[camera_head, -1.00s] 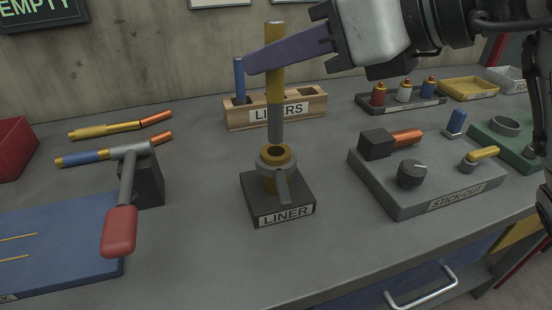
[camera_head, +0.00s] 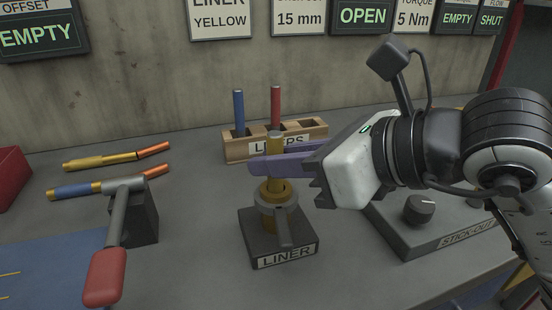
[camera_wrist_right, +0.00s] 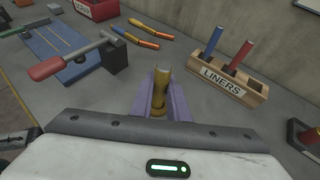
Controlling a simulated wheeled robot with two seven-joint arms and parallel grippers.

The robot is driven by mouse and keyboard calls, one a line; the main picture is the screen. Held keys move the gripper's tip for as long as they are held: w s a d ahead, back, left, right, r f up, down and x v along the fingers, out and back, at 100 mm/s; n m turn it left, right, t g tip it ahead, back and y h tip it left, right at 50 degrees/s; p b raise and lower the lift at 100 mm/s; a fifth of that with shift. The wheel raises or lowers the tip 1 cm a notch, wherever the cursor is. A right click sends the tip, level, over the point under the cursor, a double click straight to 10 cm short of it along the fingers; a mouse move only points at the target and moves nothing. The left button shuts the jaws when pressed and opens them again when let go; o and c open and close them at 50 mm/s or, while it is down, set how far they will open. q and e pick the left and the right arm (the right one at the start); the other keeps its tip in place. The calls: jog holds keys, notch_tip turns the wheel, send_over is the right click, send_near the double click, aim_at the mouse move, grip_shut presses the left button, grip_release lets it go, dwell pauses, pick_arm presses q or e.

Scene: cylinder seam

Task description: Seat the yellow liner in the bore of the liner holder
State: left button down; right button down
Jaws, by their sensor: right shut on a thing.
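The yellow liner (camera_head: 274,145) stands upright between the purple fingers of my right gripper (camera_head: 272,165), its top showing just above them. The gripper is shut on it. In the right wrist view the liner (camera_wrist_right: 160,88) shows between the two fingers (camera_wrist_right: 163,108). The liner holder (camera_head: 277,217), a grey ring with a brass bore and side lever on a dark block marked LINER, is directly below. The liner's lower part goes down into the bore; its bottom end is hidden. The fingers sit just above the ring. My left gripper is not in view.
A wooden rack (camera_head: 236,149) marked LINERS stands behind, with a blue (camera_head: 239,112) and a red liner (camera_head: 275,105). A red-handled lever device (camera_head: 120,230) is on the left. The grey STICK-OUT box (camera_head: 420,235) is on the right, partly behind my arm. Wall signs hang behind.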

jog(key=shift+f+b, duration=0.3)
jog(key=shift+b, duration=0.1)
jog(key=c, duration=1.7)
grip_release()
jog(key=shift+r, duration=0.15)
jog(key=v, duration=1.2)
jog(key=shift+s+r+p, duration=0.1)
jog(key=shift+r+p, duration=0.05)
jog(key=shift+p, duration=0.25)
